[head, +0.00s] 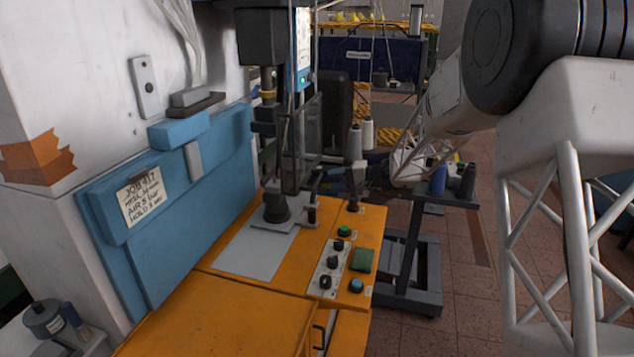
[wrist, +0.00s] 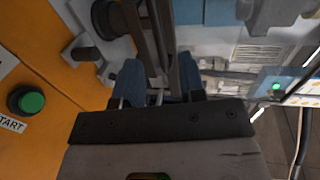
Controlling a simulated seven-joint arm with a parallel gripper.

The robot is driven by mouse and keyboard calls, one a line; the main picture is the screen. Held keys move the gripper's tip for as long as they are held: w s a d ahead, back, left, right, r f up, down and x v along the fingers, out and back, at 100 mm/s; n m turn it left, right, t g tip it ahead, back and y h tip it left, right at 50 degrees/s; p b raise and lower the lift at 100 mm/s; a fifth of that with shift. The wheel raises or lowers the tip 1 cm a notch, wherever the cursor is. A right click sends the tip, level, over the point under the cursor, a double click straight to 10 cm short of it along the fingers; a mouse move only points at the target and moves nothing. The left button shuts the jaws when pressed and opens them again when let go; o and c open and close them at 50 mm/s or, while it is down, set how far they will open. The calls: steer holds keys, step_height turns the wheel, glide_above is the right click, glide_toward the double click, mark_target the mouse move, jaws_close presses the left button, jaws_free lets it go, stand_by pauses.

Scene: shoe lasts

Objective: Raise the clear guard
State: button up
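The clear guard (head: 305,135) is a see-through panel in a dark frame, standing upright at the front of the press in the head view. Its lower edge is near the press pad (head: 276,207). My gripper (head: 335,184) is at the guard's lower right, small and dark in the head view. In the wrist view my gripper's blue fingers (wrist: 160,82) stand apart. Dark frame bars of the guard (wrist: 164,35) run down between and just beyond them. The fingers look open; whether either one touches a bar is hard to tell.
The orange press table (head: 240,312) carries a grey plate and a button panel. The green start button (wrist: 32,102) is left of my gripper in the wrist view. A cart (head: 412,198) with thread cones stands right, beneath my arm. A blue housing (head: 180,220) stands left.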

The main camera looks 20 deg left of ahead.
mark_target(317, 179)
steer(key=shift+x, duration=3.1)
jaws_close()
